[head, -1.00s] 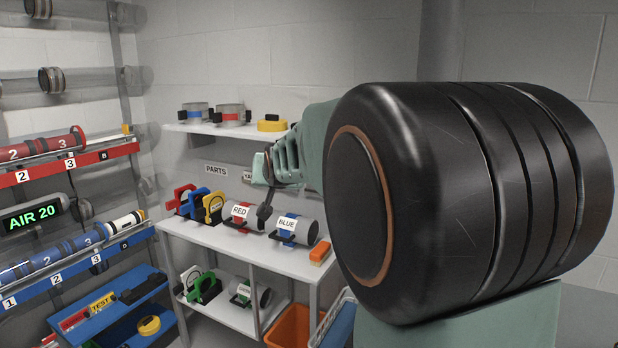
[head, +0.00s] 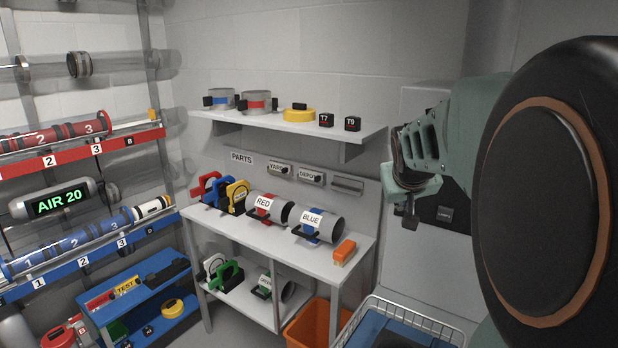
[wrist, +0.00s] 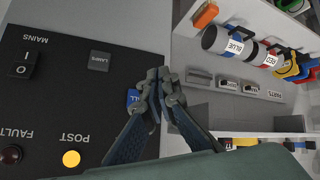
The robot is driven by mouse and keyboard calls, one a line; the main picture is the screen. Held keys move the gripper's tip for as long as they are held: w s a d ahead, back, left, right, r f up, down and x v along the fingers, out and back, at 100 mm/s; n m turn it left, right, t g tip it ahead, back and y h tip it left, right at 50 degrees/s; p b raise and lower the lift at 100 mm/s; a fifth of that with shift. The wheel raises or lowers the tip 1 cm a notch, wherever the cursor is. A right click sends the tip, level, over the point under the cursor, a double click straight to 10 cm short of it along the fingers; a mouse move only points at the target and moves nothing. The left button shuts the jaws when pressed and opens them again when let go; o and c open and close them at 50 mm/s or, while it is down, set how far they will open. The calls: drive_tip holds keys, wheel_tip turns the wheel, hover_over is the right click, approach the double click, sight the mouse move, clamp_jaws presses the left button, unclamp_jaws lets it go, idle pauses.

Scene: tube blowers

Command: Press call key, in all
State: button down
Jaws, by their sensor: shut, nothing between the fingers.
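In the wrist view a dark control panel (wrist: 75,95) stands to the left, its lettering upside down. A small blue key (wrist: 133,97) on its edge is partly hidden by my gripper. Only the end of its lettering shows, seemingly "LL", so I cannot read it all. My gripper (wrist: 158,76) is shut and empty, its tips overlapping the panel's edge beside the blue key. I cannot tell whether they touch it. In the head view my gripper (head: 407,216) is in front of the panel (head: 440,222), whose grey LAMPS key (head: 446,213) shows; the blue key is hidden there.
The panel also carries a MAINS rocker (wrist: 23,65), a grey LAMPS key (wrist: 101,61), a lit yellow POST lamp (wrist: 71,158) and a dark red FAULT lamp (wrist: 11,154). A parts bench (head: 340,275) and upper shelf (head: 345,135) stand left of my arm. A wire basket (head: 440,325) sits below.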

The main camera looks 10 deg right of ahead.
drive_tip(key=shift+w+d, duration=0.1)
drive_tip(key=w+d+p, duration=0.3)
drive_tip(key=w+d, duration=0.2)
drive_tip(key=d, duration=0.1)
drive_tip(key=shift+w+d+p, duration=0.2)
drive_tip(key=shift+w+p, duration=0.15)
drive_tip(key=shift+w, duration=0.05)
drive_tip(key=shift+d, duration=0.1)
idle(1.3)
drive_tip(key=shift+w+d, duration=0.25)
